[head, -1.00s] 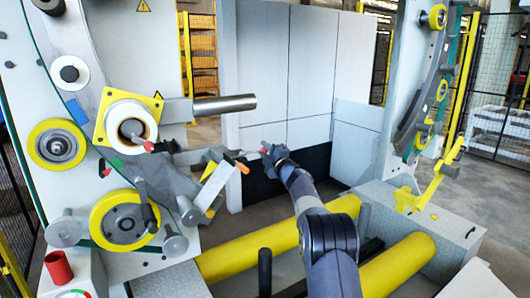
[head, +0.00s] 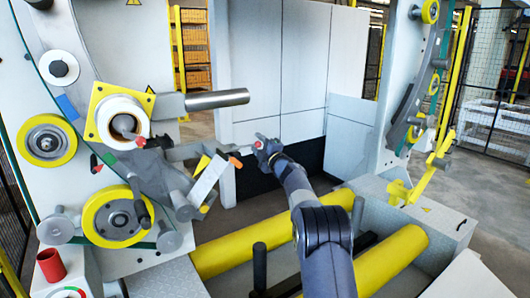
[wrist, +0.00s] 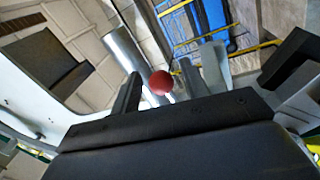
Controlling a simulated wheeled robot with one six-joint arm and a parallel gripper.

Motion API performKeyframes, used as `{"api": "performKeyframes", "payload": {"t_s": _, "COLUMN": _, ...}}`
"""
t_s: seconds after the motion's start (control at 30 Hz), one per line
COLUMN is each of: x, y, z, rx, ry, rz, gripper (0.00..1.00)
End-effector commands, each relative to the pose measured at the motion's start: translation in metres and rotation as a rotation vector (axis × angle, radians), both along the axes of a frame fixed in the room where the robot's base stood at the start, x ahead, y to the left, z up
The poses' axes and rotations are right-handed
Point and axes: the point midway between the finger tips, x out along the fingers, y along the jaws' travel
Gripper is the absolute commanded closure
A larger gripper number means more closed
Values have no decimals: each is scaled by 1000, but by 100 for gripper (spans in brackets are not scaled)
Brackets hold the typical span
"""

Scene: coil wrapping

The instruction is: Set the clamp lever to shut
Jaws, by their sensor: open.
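A round red knob (head: 258,145) shows at my gripper in the head view, near the end of a thin grey bar. I take it to be the clamp lever's knob, though its link to the bar is unclear. In the wrist view the red knob (wrist: 160,82) lies between the two dark fingers of my gripper (wrist: 160,85), with a gap visible on its right side. My gripper (head: 263,143) is open around or just behind it. Whether a finger touches the knob cannot be told. Most of the lever is hidden.
A white plate with an orange-red tip (head: 235,162) is just left of my gripper. A steel shaft (head: 218,99) juts out above it. Yellow rollers (head: 240,248) lie below, with a dark upright post (head: 259,265). Grey panels (head: 275,80) stand behind.

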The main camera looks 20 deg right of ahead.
Motion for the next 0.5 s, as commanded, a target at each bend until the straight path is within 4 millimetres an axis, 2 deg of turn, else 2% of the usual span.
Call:
{"api": "performKeyframes", "payload": {"t_s": 0.17, "x": -15, "y": -5, "z": -6, "rx": 1, "ry": 1, "rz": -1, "gripper": 57}}
{"api": "performKeyframes", "payload": {"t_s": 0.5, "x": -60, "y": -19, "z": -14, "rx": 0, "ry": -1, "rz": -1, "gripper": 57}}
